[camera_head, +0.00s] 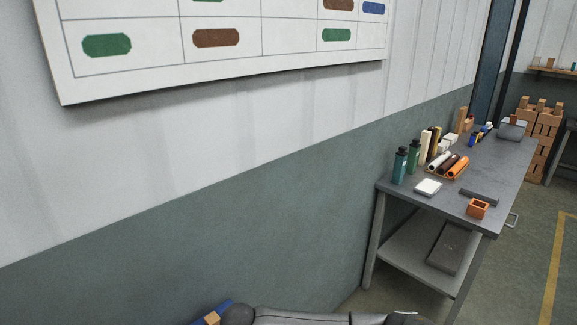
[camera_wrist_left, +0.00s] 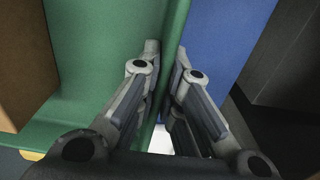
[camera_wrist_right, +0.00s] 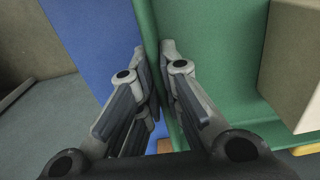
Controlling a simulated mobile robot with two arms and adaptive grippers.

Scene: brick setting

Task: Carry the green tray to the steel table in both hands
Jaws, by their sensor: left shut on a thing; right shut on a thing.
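The green tray (camera_wrist_left: 100,50) fills the middle of the left wrist view. My left gripper (camera_wrist_left: 167,47) is shut on its upright wall. In the right wrist view the tray (camera_wrist_right: 215,50) shows again, and my right gripper (camera_wrist_right: 154,47) is shut on its wall there. A brown block (camera_wrist_left: 22,65) lies in the tray by the left gripper, and a beige block (camera_wrist_right: 300,65) by the right. The tray and both grippers are out of the head view. A grey metal table (camera_head: 460,195), seemingly the steel table, stands along the wall at the right of the head view.
A blue surface (camera_wrist_left: 225,45) lies just outside the tray; it also shows in the right wrist view (camera_wrist_right: 95,45). The table bears bottles (camera_head: 400,165), orange and dark rolls (camera_head: 457,167), an orange box (camera_head: 478,208) and a white item (camera_head: 428,187). Stacked bricks (camera_head: 540,125) stand beyond.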

